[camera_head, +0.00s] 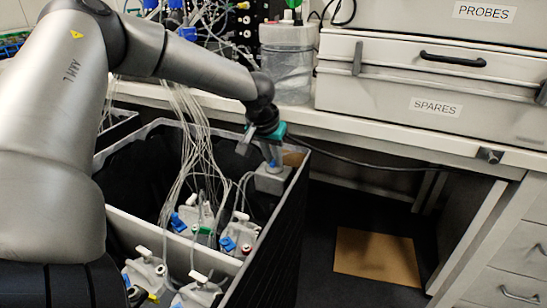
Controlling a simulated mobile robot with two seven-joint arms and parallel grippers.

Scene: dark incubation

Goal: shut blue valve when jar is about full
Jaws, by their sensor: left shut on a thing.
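My left gripper (271,157) points down at the far right corner of the black-walled bin. It is shut on a small blue part, apparently a blue valve, on top of a grey block (272,181) by the bin wall. The fingers hide most of this part, so I cannot tell which way it is turned. A clear jar (289,78) with a whitish lid stands on the bench behind the gripper. Its wall looks hazy, and I cannot read its fill level surely. My right gripper is not in view.
The bin (281,236) holds lidded vessels (197,217) with blue, white and green fittings. Many thin tubes (187,130) hang into it from the bench. Cases marked PROBES and SPARES (435,95) stand at the right. A brown board (377,257) lies on the floor.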

